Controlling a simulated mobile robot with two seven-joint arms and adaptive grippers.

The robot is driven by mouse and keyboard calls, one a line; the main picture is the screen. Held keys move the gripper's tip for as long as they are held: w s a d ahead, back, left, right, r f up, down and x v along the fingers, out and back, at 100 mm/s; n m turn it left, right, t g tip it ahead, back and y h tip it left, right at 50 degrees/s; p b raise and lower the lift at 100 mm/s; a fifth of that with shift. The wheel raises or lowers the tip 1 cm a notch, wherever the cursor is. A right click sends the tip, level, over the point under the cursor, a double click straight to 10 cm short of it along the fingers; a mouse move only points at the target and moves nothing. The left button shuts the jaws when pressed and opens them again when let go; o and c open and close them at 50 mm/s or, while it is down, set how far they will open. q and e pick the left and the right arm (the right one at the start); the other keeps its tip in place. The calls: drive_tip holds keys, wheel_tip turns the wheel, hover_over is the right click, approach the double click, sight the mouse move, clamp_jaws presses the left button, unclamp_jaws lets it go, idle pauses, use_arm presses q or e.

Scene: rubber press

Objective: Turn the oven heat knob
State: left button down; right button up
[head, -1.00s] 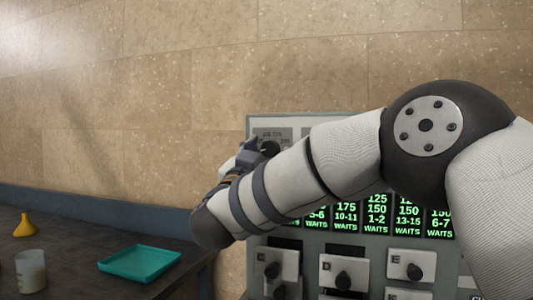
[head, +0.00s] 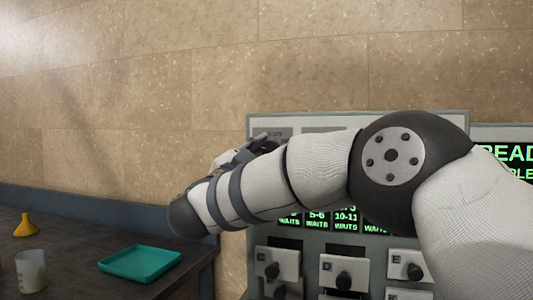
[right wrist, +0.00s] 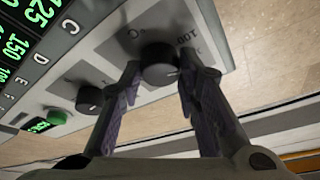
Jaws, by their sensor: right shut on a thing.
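The black heat knob (right wrist: 159,64) sits on a grey panel plate at the upper corner of the press (head: 460,125). My right gripper (right wrist: 160,80) has one finger on each side of this knob and is shut on it. In the head view my right gripper (head: 248,150) is at the upper left of the press front, partly covered by my own arm, and the knob cannot be made out there. My left gripper is in neither view.
A second black knob (right wrist: 89,98) and a green button (right wrist: 57,117) are near the held knob. Lower knobs (head: 344,280) line the press front. A dark table (head: 60,255) at left bears a teal tray (head: 140,263), a yellow funnel (head: 26,226) and a beaker (head: 31,270).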

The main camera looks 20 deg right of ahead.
drive_tip(key=m+g, duration=0.1)
drive_tip(key=m, duration=0.3)
drive_tip(key=m+g+h, duration=0.1)
drive_tip(key=m+g, duration=0.1)
drive_tip(key=m, duration=0.2)
drive_tip(key=shift+w+a+g, duration=0.1)
drive_tip(key=shift+g, duration=0.2)
drive_tip(key=m+g, duration=0.1)
drive_tip(key=m, duration=0.1)
drive_tip(key=m+b, duration=0.1)
drive_tip(key=m, duration=0.2)
drive_tip(key=shift+r+g+y, duration=0.2)
drive_tip(key=shift+g+y, duration=0.2)
drive_tip(key=o, duration=1.2)
drive_tip(key=shift+c, duration=0.2)
drive_tip(key=shift+a, duration=0.1)
drive_tip(key=v, duration=0.7)
drive_tip(key=shift+a, duration=0.15)
drive_tip(key=shift+r, duration=0.1)
